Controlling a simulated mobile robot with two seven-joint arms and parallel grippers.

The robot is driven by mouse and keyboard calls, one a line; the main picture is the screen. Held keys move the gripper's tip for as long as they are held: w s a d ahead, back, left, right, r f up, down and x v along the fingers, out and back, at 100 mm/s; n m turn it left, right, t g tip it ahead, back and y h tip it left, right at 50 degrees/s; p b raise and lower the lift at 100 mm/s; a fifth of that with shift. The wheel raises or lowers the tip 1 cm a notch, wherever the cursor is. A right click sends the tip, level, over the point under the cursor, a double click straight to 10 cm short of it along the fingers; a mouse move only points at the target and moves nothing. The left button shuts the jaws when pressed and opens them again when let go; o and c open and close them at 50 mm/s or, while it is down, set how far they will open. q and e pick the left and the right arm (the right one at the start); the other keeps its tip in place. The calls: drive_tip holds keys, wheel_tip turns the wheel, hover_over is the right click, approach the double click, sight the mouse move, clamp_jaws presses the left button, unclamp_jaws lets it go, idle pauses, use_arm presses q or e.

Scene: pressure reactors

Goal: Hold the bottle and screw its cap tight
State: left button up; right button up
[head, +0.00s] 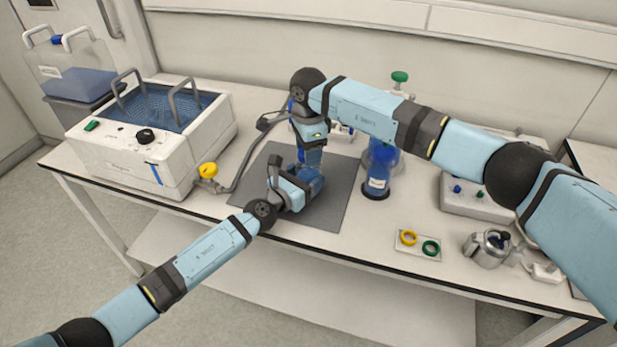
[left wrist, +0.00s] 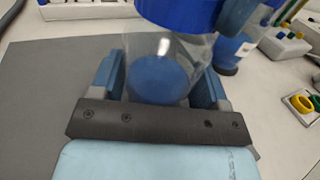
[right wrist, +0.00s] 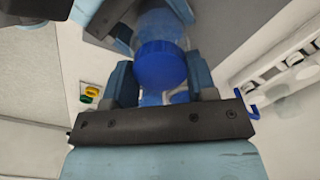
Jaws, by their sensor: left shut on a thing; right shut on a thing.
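A clear bottle (left wrist: 165,50) with blue liquid stands between the fingers of my left gripper (head: 305,182), seen closely in the left wrist view. That gripper is shut on the bottle's body from the front, low over the grey mat (head: 335,205). The bottle's blue cap (right wrist: 160,62) is on its top. My right gripper (head: 312,155) comes down from above and is shut on the cap, with a finger on either side in the right wrist view. In the head view my grippers hide most of the bottle. How tight the cap sits cannot be told.
A white water bath (head: 130,155) with a yellow-knobbed hose (head: 207,170) stands left. A blue-filled vessel (head: 378,175) stands close right of the mat. A small plate with yellow and green rings (head: 430,249) and a metal pot (head: 485,250) are further right. The mat's front is clear.

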drive_tip(key=m, duration=1)
drive_tip(key=shift+m, duration=0.4)
drive_tip(key=m, duration=0.9)
drive_tip(key=shift+m, duration=0.3)
drive_tip(key=o, duration=1.1)
wheel_tip(320, 180, up, 12)
drive_tip(key=shift+f, duration=0.1)
